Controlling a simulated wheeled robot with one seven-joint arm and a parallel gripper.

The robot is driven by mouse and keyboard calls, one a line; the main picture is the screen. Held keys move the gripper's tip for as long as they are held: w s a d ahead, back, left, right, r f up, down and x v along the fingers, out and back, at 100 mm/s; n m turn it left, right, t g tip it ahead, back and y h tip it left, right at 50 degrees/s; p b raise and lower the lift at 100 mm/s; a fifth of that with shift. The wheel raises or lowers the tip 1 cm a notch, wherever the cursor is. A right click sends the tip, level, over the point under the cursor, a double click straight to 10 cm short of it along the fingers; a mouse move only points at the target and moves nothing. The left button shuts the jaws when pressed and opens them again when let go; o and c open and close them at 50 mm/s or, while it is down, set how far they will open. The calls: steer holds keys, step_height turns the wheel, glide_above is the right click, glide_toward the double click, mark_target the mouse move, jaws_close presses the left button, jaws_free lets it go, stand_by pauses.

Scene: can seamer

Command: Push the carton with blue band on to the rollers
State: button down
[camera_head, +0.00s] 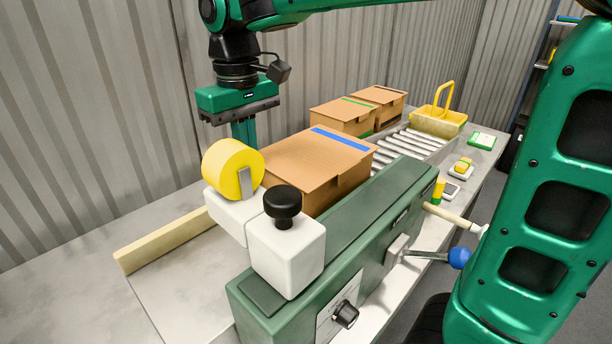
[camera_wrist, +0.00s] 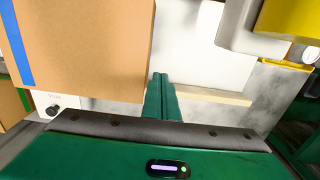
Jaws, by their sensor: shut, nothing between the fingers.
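The carton with the blue band (camera_head: 314,165) is a closed brown box behind the green machine body. Its blue band (camera_head: 342,138) runs across the top near the far end. It also fills the upper left of the wrist view (camera_wrist: 95,45). The rollers (camera_head: 400,147) lie just beyond it, leading away to the back right. My gripper (camera_head: 245,132) points down at the near left side of the carton, its fingertips hidden behind the yellow roll and carton. In the wrist view the fingers (camera_wrist: 160,90) are together, empty, close beside the carton's edge; contact cannot be told.
Two more cartons, one with a green band (camera_head: 342,116) and one behind it (camera_head: 377,101), stand beyond the rollers' left side. A yellow basket (camera_head: 440,119) is at the far end. The yellow roll (camera_head: 233,170) and white blocks (camera_head: 286,255) stand nearby. A wooden rail (camera_head: 165,240) lies left.

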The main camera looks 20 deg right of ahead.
steer(key=shift+f, duration=1.4)
